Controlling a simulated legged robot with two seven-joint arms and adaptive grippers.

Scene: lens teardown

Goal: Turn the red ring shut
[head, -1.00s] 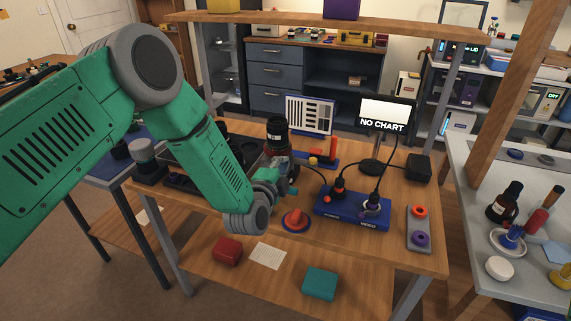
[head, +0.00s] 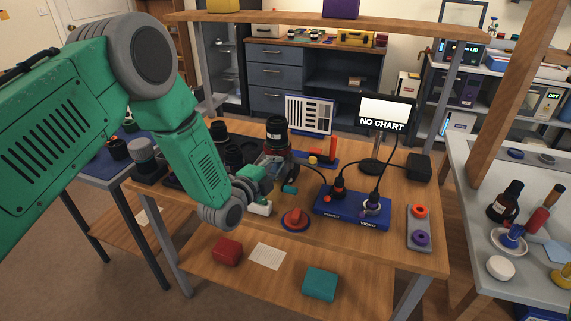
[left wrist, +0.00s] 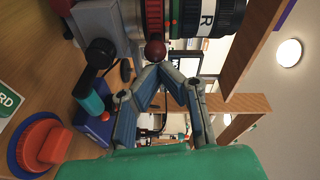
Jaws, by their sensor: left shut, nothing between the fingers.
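The red ring (left wrist: 154,16) shows at the top of the left wrist view, ribbed, around the base of the black lens (left wrist: 212,18). A small red ball (left wrist: 155,51) sits just below it. My left gripper (left wrist: 164,70) is shut and empty, its fingertips close under the ball; I cannot tell whether they touch it. In the head view the lens (head: 276,133) stands upright on the bench, and my left gripper (head: 279,168) is low beside its mount. The red ring cannot be made out clearly there. My right gripper is not in view.
A red knob on a blue disc (head: 295,218) lies near the bench's front edge. A lever with a teal handle (left wrist: 88,97) is beside the mount. A blue box with cables (head: 350,210) stands to the right, before the monitor (head: 386,115) reading NO CHART.

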